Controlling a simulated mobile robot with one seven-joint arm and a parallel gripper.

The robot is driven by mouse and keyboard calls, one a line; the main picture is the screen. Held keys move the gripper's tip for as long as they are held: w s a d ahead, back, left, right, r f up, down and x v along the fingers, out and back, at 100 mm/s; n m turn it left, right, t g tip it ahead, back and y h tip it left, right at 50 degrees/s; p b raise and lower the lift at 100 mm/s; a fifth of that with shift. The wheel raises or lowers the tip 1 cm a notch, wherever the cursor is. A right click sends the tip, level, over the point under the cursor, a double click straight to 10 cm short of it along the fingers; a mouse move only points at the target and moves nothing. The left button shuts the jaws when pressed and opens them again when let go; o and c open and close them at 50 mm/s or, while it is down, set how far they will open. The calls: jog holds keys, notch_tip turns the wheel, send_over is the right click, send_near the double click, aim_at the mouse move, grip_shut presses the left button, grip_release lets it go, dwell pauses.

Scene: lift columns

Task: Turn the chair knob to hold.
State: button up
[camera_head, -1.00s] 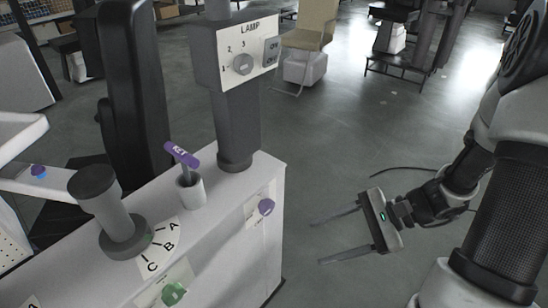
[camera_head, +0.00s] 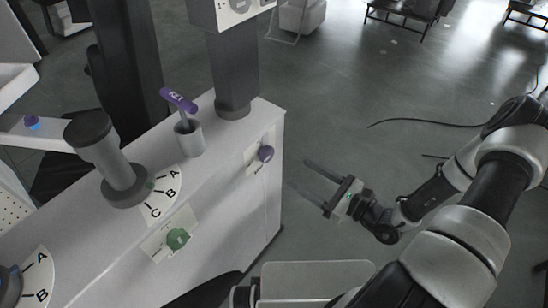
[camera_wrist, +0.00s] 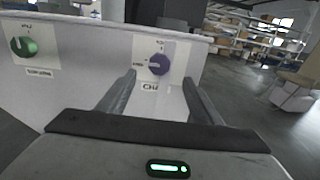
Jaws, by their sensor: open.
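The purple knob (camera_head: 265,153) is on a pale label plate on the side of the white unit. In the wrist view the purple knob (camera_wrist: 158,64) has a label beneath it whose visible letters read "CHA"; a finger hides the rest. Small markings sit above and left of the knob, too small to read surely, and its pointer direction is unclear. My gripper (camera_head: 298,173) is open and empty, to the right of the knob and apart from it. In the wrist view the knob lies ahead, between the two fingers of my gripper (camera_wrist: 160,82).
A green knob (camera_head: 177,238) is on the same side face, left of the purple one. On top stand a grey lever (camera_head: 100,150) by an A-B-C dial and a purple-handled key (camera_head: 178,100) in a holder. The grey column (camera_head: 235,75) rises behind.

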aim_at(270, 155)
jog(key=x, duration=1.1)
jog(key=shift+b, duration=0.4)
jog(key=c, duration=1)
jog(key=shift+c, duration=0.2)
